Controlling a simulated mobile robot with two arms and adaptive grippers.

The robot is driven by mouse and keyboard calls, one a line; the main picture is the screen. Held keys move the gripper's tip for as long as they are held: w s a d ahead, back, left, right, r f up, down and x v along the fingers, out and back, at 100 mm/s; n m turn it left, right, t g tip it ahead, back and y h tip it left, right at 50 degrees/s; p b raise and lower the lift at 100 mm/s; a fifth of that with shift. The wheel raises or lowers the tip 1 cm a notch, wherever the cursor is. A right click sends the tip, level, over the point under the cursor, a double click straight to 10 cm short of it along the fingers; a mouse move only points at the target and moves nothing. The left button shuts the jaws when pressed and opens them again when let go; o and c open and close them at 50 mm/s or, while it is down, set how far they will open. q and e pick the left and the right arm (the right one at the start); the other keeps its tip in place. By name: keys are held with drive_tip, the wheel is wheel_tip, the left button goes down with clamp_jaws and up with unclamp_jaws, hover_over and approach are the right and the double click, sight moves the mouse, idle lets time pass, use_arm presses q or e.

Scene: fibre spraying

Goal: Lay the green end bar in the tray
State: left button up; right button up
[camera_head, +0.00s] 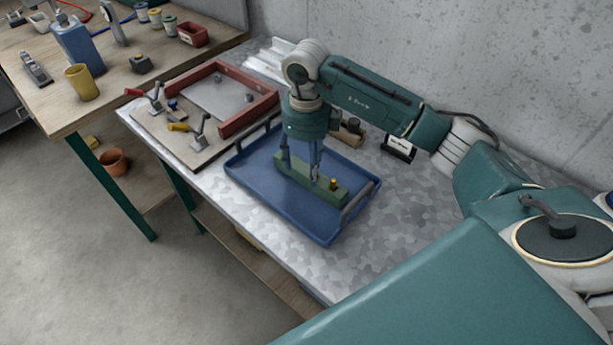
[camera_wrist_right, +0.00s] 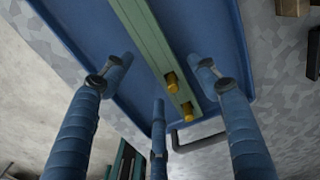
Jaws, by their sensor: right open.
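The green end bar (camera_head: 326,188) lies in the blue tray (camera_head: 257,185), running lengthwise along its middle. It also shows in the right wrist view (camera_wrist_right: 144,36), with two yellow knobs near one end. My right gripper (camera_head: 305,175) is above the tray and hides part of the bar in the head view. Its blue fingers are spread apart on both sides of the bar in the right wrist view (camera_wrist_right: 158,75), and none is seen closed on it. My left gripper is not in view.
A red frame (camera_head: 245,122) with toggle clamps stands on a board left of the tray. White profiles (camera_head: 270,62) and a small black-and-white sign (camera_head: 398,148) lie near the wall. A wooden bench (camera_head: 40,115) with tools adjoins at left.

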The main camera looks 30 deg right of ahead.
sight(306, 174)
wheel_tip(306, 174, up, 7)
drive_tip(key=b, duration=0.1)
drive_tip(key=shift+r+b, duration=0.15)
drive_tip(key=shift+b, duration=0.2)
